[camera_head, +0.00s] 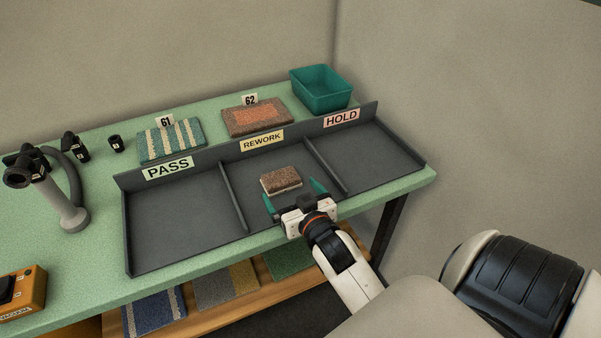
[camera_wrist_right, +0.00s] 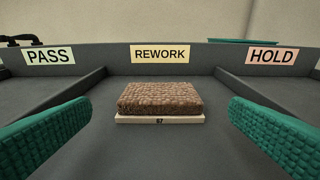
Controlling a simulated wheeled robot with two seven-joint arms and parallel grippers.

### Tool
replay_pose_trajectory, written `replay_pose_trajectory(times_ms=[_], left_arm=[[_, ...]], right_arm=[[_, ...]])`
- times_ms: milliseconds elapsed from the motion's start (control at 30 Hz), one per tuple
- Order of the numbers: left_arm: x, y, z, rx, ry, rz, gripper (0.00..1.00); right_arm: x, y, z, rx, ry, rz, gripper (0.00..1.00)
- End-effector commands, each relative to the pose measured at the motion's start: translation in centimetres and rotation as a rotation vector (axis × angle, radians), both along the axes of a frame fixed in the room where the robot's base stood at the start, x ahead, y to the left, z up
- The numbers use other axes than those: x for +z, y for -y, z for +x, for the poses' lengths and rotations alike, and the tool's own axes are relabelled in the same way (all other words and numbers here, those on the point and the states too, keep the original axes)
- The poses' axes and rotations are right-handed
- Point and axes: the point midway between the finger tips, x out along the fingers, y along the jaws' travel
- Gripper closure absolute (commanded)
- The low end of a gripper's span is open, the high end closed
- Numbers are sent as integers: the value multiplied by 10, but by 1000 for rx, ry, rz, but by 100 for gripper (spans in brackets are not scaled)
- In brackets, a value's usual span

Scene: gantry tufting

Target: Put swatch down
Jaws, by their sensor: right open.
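A brown tufted swatch (camera_head: 281,180) lies flat in the middle compartment, marked REWORK, of the dark grey sorting tray (camera_head: 180,222). In the right wrist view the swatch (camera_wrist_right: 160,98) sits on a pale base with a small label that seems to read 67. My right gripper (camera_head: 294,195) is open, with its green fingers apart on either side of the swatch and in front of it. Clear gaps show between the swatch and both fingers (camera_wrist_right: 160,135). My left gripper is not in view.
The PASS compartment (camera_head: 165,215) and the HOLD compartment (camera_head: 368,158) are empty. Behind the tray lie sample 61 (camera_head: 171,140), sample 62 (camera_head: 257,117) and a teal bin (camera_head: 320,90). A grey stand (camera_head: 72,215) and an orange device (camera_head: 22,293) are at left.

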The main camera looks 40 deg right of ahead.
Motion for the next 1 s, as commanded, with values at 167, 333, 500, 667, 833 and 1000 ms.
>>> replay_pose_trajectory(times_ms=[167,333,500,667,833,1000], left_arm=[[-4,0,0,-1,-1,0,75],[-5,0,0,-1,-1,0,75],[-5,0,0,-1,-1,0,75],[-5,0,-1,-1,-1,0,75],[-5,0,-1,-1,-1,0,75],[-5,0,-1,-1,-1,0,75]], right_arm=[[5,-8,-32,0,-2,0,0],[9,-11,-46,-1,-1,0,0],[10,-11,-48,-1,0,0,0],[10,-11,-48,0,0,0,0],[10,-11,-48,0,0,0,0],[10,-11,-48,0,0,0,0]])
